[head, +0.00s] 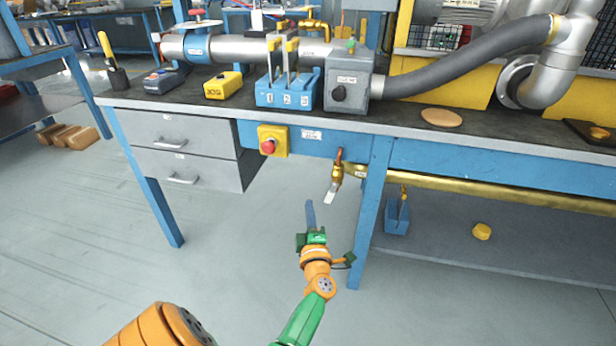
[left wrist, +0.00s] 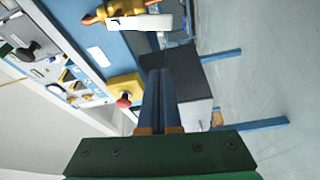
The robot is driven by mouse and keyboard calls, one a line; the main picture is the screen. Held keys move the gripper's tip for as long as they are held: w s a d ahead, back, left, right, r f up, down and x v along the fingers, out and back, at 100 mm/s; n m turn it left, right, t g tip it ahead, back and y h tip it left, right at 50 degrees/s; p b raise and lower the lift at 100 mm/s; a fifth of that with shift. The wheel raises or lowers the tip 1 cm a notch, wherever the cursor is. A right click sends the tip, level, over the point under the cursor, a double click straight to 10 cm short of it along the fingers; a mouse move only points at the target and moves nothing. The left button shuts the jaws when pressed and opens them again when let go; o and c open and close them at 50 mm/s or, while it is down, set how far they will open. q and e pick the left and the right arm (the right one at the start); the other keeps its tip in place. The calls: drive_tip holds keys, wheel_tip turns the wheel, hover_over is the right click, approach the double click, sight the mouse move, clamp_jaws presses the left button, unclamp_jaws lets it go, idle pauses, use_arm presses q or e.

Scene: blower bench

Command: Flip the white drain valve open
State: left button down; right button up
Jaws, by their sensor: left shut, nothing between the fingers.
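The drain valve is a small brass valve (head: 338,172) under the front edge of the bench, beside a blue leg. Its white lever (head: 330,194) hangs down and slightly left. In the left wrist view the brass body (left wrist: 112,11) and white lever (left wrist: 140,22) show at the top, beyond the fingers. My left gripper (head: 310,203) has its blue fingers together, with nothing between them. It points up, below and a little left of the lever in the head view, and looks apart from it. The fingers also fill the middle of the left wrist view (left wrist: 158,90). My right gripper is not in view.
A yellow box with a red button (head: 268,147) is on the bench front, left of the valve. Grey drawers (head: 185,155) hang further left. A brass pipe (head: 470,188) runs right from the valve.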

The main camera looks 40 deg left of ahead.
use_arm(q)
drive_tip(key=v, duration=0.5)
drive_tip(key=shift+s+d+f+p, duration=0.1)
drive_tip(key=shift+d+p, duration=0.2)
drive_tip(key=shift+d, duration=0.1)
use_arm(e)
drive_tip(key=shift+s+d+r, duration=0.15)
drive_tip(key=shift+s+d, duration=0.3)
